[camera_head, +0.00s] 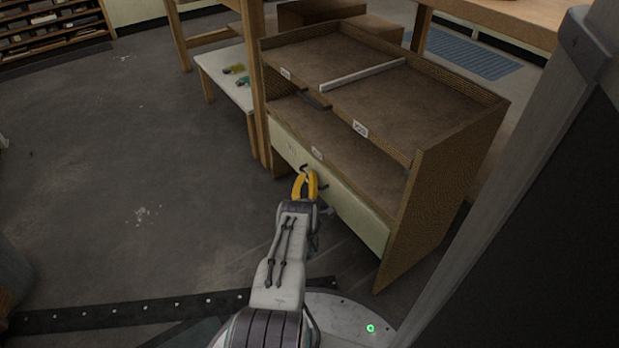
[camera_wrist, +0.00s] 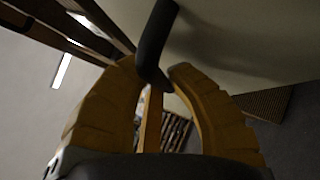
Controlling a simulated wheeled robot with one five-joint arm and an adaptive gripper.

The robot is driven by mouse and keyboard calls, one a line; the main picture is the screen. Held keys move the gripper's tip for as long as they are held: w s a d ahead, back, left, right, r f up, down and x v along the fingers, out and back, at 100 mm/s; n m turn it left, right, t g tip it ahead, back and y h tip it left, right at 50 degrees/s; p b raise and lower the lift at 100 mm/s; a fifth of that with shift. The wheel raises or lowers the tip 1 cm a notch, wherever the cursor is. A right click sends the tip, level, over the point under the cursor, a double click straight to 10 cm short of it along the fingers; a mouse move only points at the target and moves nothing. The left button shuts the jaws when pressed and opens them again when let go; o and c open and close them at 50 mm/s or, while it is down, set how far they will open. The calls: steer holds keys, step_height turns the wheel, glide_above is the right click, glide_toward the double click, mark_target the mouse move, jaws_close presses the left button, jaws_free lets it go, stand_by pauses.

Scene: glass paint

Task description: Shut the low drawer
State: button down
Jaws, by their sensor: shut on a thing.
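The low drawer (camera_head: 355,207) is the pale front at the bottom of a brown wooden cabinet (camera_head: 432,205). Its front looks about level with the cabinet's front edge; I cannot tell whether a gap is left. My gripper (camera_head: 305,183) has yellow fingers and is at the drawer's dark handle (camera_head: 321,185). In the wrist view the fingers (camera_wrist: 158,82) are closed around the dark handle bar (camera_wrist: 155,42), with the pale drawer front (camera_wrist: 250,45) behind it. The fingers hide part of the handle in the head view.
The cabinet has open shelves with small white labels. A low white bench (camera_head: 226,78) with small coloured items stands to its left, beside a wooden post (camera_head: 254,90). A blue mat (camera_head: 465,54) lies behind.

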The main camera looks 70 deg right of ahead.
steer(key=shift+s+d+r, duration=0.1)
steer(key=shift+s+d, duration=0.1)
steer(key=shift+s, duration=0.05)
steer(key=c, duration=1.4)
jaws_free()
steer(key=shift+s, duration=0.1)
